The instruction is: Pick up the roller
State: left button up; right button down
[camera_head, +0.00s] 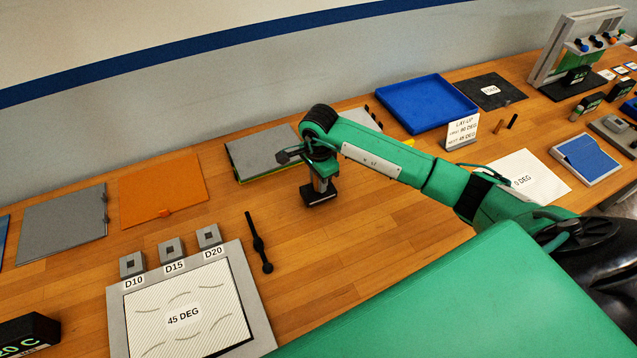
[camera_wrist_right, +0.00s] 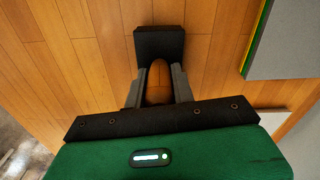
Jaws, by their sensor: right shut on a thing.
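My right gripper (camera_head: 321,182) points down above the wooden bench, left of the middle in the head view. In the right wrist view its two grey fingers (camera_wrist_right: 158,88) are closed on either side of a brown rounded handle, which looks like the roller (camera_wrist_right: 159,78). A black block (camera_wrist_right: 160,42) shows just beyond the fingertips, and a dark block also shows under the gripper in the head view. I cannot tell whether it is part of the roller or whether it touches the bench. My left gripper is out of view.
A grey plate (camera_head: 262,146) lies behind the gripper. A thin black tool (camera_head: 258,243) lies to its left, near the 45 DEG frame (camera_head: 262,318). A blue tray (camera_head: 427,101) is at the back. Bare bench (camera_head: 352,245) lies in front.

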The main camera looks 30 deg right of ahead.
notch_tip(320, 180, up, 20)
jog(key=b, duration=0.5)
jog(key=shift+f, duration=0.2)
jog(key=c, duration=2)
grip_release()
jog(key=shift+c, duration=0.2)
